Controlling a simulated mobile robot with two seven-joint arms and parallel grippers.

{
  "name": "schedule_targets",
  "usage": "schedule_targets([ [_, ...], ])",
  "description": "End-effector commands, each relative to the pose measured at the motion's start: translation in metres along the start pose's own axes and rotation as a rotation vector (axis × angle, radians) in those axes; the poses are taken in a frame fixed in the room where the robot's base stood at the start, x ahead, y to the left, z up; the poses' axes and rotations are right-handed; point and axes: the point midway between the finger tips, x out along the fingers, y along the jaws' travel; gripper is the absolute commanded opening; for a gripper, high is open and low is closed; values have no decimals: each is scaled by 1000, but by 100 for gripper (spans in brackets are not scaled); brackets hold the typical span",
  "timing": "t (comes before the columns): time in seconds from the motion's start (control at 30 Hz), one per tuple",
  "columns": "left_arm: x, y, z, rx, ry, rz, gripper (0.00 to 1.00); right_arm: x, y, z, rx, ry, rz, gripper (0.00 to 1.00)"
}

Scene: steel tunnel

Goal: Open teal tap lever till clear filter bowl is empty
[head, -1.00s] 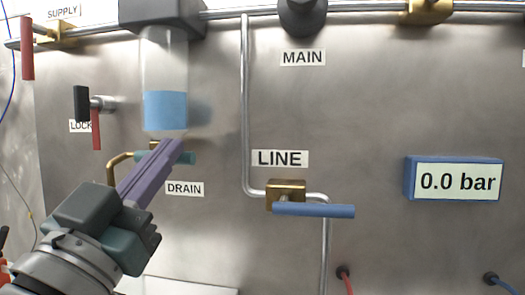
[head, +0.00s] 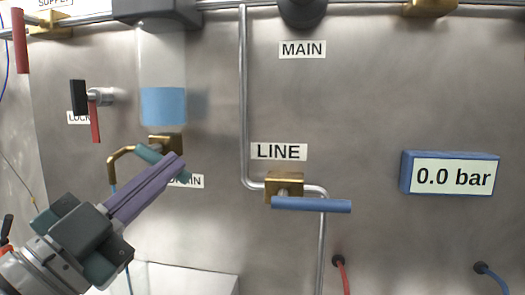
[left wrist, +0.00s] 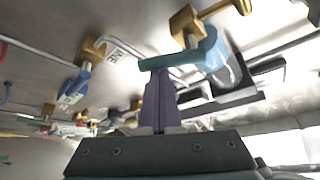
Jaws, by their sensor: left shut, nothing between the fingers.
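The teal tap lever (head: 149,154) sits on the brass drain tap (head: 165,144) under the filter bowl and slopes down to the right. My left gripper (head: 176,167) is shut and empty, its purple fingers across the middle of the lever. In the left wrist view the teal lever (left wrist: 180,58) lies right at the fingertips (left wrist: 159,75) and seems to touch them. The clear filter bowl (head: 162,60) holds blue liquid (head: 163,105) in its lower part. A thin blue line (head: 114,188) shows below the brass spout (head: 112,165). My right gripper is out of view.
The DRAIN label (head: 189,181) is partly hidden by my fingers. A clear-walled container (head: 190,282) stands below. A red lock lever (head: 95,122) is left of the bowl, and the blue LINE lever (head: 310,204) is to the right. The gauge (head: 450,175) reads 0.0 bar.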

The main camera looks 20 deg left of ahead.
Motion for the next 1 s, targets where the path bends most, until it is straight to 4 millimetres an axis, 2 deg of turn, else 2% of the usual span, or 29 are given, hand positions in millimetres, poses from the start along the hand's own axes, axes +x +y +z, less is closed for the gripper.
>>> schedule_targets([
  [1.0, -15, -6, 25, 655, -3, 389, 0, -66, 4, -21, -5, 0, 4, 100],
])
